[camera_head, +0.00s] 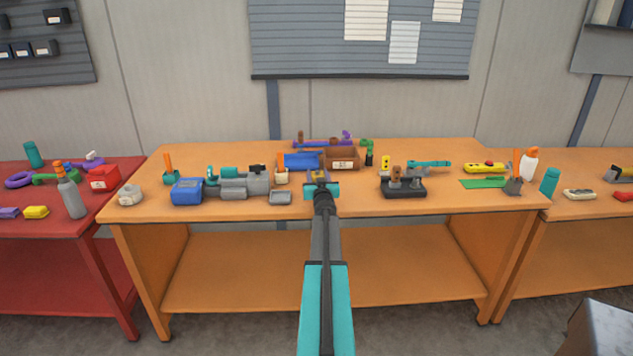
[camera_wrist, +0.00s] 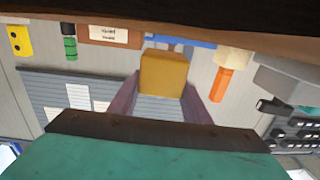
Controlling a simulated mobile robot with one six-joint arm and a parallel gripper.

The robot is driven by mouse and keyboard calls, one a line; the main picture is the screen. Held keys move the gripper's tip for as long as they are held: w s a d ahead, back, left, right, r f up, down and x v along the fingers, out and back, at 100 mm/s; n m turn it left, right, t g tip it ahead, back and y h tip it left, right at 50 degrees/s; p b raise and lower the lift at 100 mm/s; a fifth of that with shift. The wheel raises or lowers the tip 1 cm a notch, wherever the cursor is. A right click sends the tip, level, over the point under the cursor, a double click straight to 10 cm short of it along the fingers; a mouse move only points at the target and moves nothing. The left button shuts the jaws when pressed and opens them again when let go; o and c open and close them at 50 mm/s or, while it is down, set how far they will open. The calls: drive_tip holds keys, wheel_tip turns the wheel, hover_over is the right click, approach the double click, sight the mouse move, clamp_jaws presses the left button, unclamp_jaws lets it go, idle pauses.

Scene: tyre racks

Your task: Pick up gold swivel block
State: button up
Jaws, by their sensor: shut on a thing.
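The gold swivel block shows in the wrist view (camera_wrist: 163,74) as a plain yellow-gold block between the two purplish fingers of my gripper (camera_wrist: 163,92). My gripper is shut on it. In the head view my gripper (camera_head: 321,187) is over the middle of the orange workbench (camera_head: 240,206), in front of a brown labelled bin. My teal and black arm reaches in from below. In the head view the block is too small and too covered by the gripper to make out clearly.
A brown bin (camera_head: 343,165) and a blue part (camera_head: 301,160) lie just behind my gripper. A grey tray (camera_head: 280,198) is to its left, and a black fixture (camera_head: 403,190) to its right. A blue bin (camera_head: 187,191) stands farther left. The bench's front strip is mostly clear.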

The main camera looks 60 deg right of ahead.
drive_tip(key=w+a+r+b+v, duration=0.1)
drive_tip(key=r+v, duration=0.1)
drive_tip(key=v, duration=1.4)
drive_tip(key=shift+w, duration=0.35)
drive_tip(key=shift+a+r, duration=0.1)
drive_tip(key=shift+w+a, duration=0.1)
